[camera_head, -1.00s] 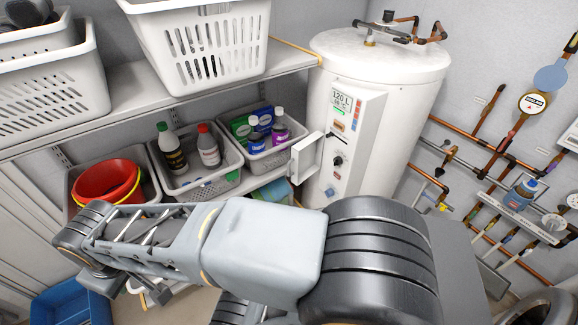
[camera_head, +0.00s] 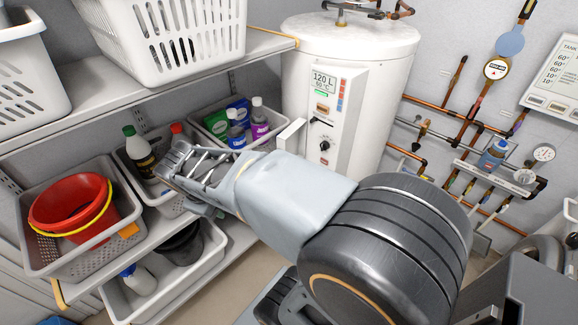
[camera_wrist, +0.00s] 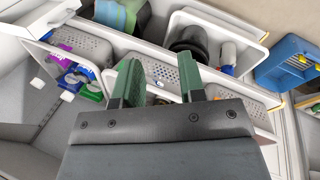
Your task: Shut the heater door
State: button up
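The white cylindrical heater (camera_head: 408,60) stands against the back wall in the head view, with a control panel (camera_head: 325,100) on its front. Its small white door (camera_head: 291,134) stands open, swung out to the left of the panel; my arm hides its lower part. My arm reaches left across the head view, its end in front of the shelves and left of the door. My gripper (camera_wrist: 158,84) shows in the wrist view with its two green fingers apart and nothing between them. I cannot tell for certain whether the door shows in the wrist view.
Shelves at left hold white baskets (camera_head: 170,30), a bin with a red bucket (camera_head: 75,205), and bins of bottles (camera_head: 258,118) close to the heater. Copper pipes and gauges (camera_head: 497,69) line the wall at right. A blue crate (camera_wrist: 288,65) shows in the wrist view.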

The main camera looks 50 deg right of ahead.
jog(key=w+d+f+n+g+h+b, duration=0.2)
jog(key=w+d+f+n+h+b, duration=0.6)
jog(key=d, duration=0.3)
jog(key=w+d+f+n+g+h+b, duration=0.1)
jog(key=w+d+f+n+h+b, duration=0.5)
jog(key=d+f+b, duration=0.4)
jog(key=shift+m, duration=0.5)
jog(key=d+b, duration=0.1)
jog(key=d, duration=0.3)
jog(key=d+b, duration=0.1)
jog(key=d, duration=0.4)
jog(key=d+b, duration=0.1)
jog(key=d, duration=0.3)
jog(key=shift+w+d+r, duration=0.1)
jog(key=shift+d+r, duration=0.15)
jog(key=shift+d, duration=0.05)
jog(key=shift+c, duration=0.5)
grip_shut()
